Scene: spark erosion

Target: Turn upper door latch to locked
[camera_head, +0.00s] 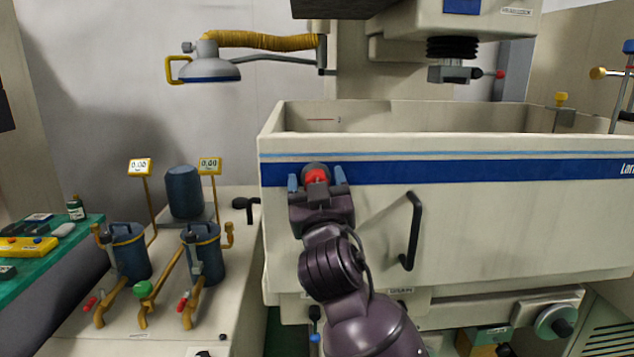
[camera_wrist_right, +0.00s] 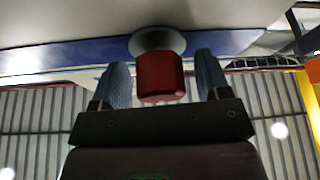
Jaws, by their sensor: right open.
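The upper door latch (camera_head: 316,175) is a red knob on a round base, set on the blue stripe at the upper left of the tank's front door (camera_head: 480,215). My right gripper (camera_head: 318,182) is at the latch, its two blue fingers open on either side of it. In the right wrist view the red latch knob (camera_wrist_right: 160,77) sits between the open fingers (camera_wrist_right: 165,80), with a visible gap on both sides. The gripper body hides the lower part of the latch in the head view. My left gripper is not in view.
A black door handle (camera_head: 412,231) stands out from the door right of my arm. A bench with filter canisters (camera_head: 203,255) and yellow pipes is at the left. A lamp with a yellow hose (camera_head: 208,68) hangs above. A handwheel (camera_head: 553,321) is at the lower right.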

